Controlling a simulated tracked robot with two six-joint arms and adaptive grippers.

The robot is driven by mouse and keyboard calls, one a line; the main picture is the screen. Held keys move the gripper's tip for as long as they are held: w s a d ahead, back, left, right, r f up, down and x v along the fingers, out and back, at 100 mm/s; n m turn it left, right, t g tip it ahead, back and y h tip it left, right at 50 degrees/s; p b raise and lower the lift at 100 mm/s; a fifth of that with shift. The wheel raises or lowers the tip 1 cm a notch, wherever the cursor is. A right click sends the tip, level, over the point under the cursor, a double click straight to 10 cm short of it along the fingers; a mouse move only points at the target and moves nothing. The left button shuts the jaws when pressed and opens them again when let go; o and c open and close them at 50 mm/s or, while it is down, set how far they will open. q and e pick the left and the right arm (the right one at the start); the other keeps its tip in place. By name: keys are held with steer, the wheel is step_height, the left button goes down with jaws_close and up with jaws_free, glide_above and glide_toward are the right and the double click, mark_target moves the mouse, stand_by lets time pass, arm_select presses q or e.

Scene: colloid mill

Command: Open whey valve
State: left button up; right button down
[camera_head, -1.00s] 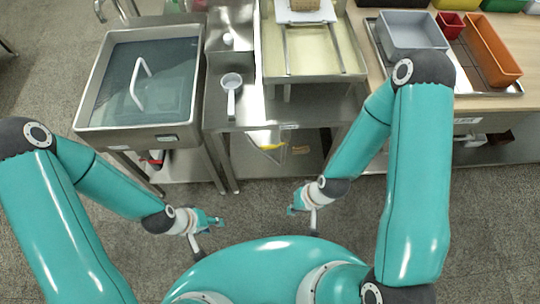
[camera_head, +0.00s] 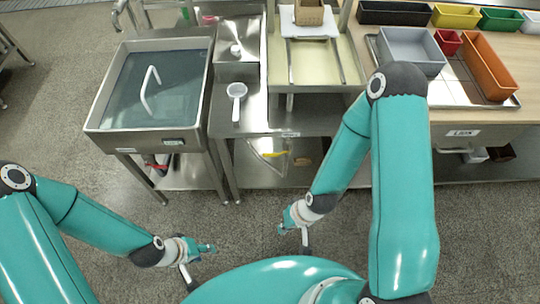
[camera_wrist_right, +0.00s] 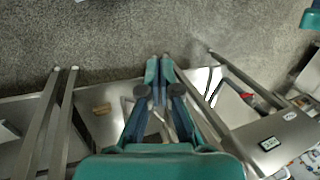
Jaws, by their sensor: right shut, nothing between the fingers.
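I cannot pick out the whey valve with certainty. A red-handled part (camera_head: 164,163) shows low under the steel vat (camera_head: 150,143) at left in the head view; it also shows as a red bar (camera_wrist_right: 249,98) at right in the wrist view. My left gripper (camera_head: 206,248) is low in front of the vat, apart from it; its finger gap is too small to read. My right gripper (camera_head: 283,230) hangs over the floor in front of the middle bench, touching nothing. In the right wrist view its fingers (camera_wrist_right: 160,70) are together and empty.
Grey (camera_head: 410,48) and orange (camera_head: 490,66) bins sit on the right counter. Under the bench is a shelf with a yellow item (camera_head: 273,154). The grey floor (camera_head: 240,215) in front is clear.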

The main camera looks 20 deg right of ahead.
steer(key=w+f+t+h+b, duration=0.2)
steer(key=w+t+h+b, duration=0.2)
steer(key=w+t+b, duration=1.1)
steer(key=r+h+b, duration=0.1)
steer(key=b, duration=0.4)
steer(key=w+d+r+m+h+b, duration=0.1)
steer(key=r+b, duration=0.1)
steer(key=b, duration=0.3)
steer(key=w+r+g+h+b, duration=0.1)
steer(key=r+h+b, duration=0.1)
steer(key=b, duration=0.4)
steer(key=shift+w+d+m, duration=0.1)
steer(key=shift+d+m, duration=0.2)
